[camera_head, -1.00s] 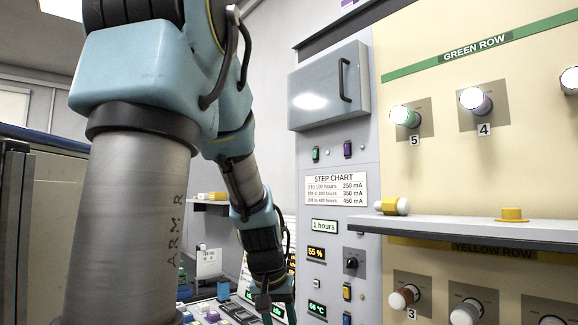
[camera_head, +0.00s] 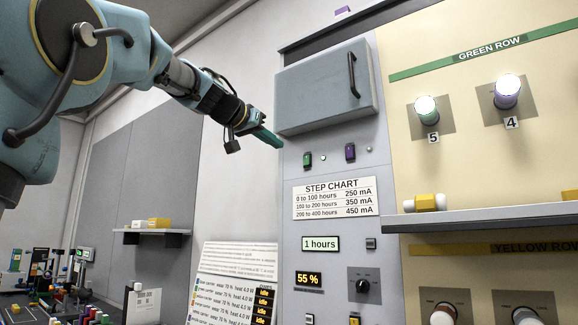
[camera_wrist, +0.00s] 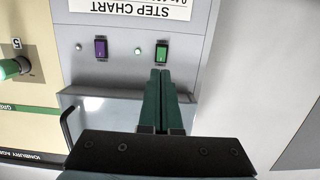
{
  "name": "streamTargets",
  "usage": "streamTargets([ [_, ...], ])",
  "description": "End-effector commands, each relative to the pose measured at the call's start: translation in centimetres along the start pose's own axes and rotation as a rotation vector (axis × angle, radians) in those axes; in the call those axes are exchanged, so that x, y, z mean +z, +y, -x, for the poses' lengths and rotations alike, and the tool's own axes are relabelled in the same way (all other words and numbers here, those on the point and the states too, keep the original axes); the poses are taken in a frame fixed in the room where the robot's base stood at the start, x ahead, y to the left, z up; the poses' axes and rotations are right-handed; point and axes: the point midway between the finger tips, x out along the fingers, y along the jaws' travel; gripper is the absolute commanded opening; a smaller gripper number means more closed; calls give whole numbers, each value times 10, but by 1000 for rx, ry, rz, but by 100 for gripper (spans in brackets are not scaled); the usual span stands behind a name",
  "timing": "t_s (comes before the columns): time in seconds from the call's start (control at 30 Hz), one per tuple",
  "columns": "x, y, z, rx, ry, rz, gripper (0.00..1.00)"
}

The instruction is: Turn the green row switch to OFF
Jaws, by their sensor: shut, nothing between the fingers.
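The green switch (camera_head: 307,160) is a small upright rocker on the grey panel, below the grey-blue box and above the step chart. A small lit lamp (camera_head: 323,158) sits just to its right. My gripper (camera_head: 280,143) is shut and empty, up and to the left of the switch in the head view, by the lower left corner of the box. In the wrist view the picture is upside down; the green switch (camera_wrist: 162,50) shows just past the tips of my shut green fingers (camera_wrist: 161,72). I cannot tell whether the tips touch it. The switch's position is too small to read.
A purple switch (camera_head: 350,152) is beside the green one. The grey-blue box (camera_head: 325,90) with a black handle juts out above both. A shelf (camera_head: 490,216) and lit lamps of the green row (camera_head: 426,108) are at right. Free room lies left of the panel.

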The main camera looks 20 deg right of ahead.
Motion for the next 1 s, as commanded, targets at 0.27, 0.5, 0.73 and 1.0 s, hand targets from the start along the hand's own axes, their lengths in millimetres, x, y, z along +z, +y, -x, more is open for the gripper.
streamTargets([
  [0.27, -6, 0, -46, 4, -4, 6, 0],
  [0.5, -6, 0, -86, 4, -5, 6, 0],
  [0.73, -4, 0, -115, 1, -4, 4, 0],
  [1.0, 0, -1, -130, -1, -4, 3, 0],
])
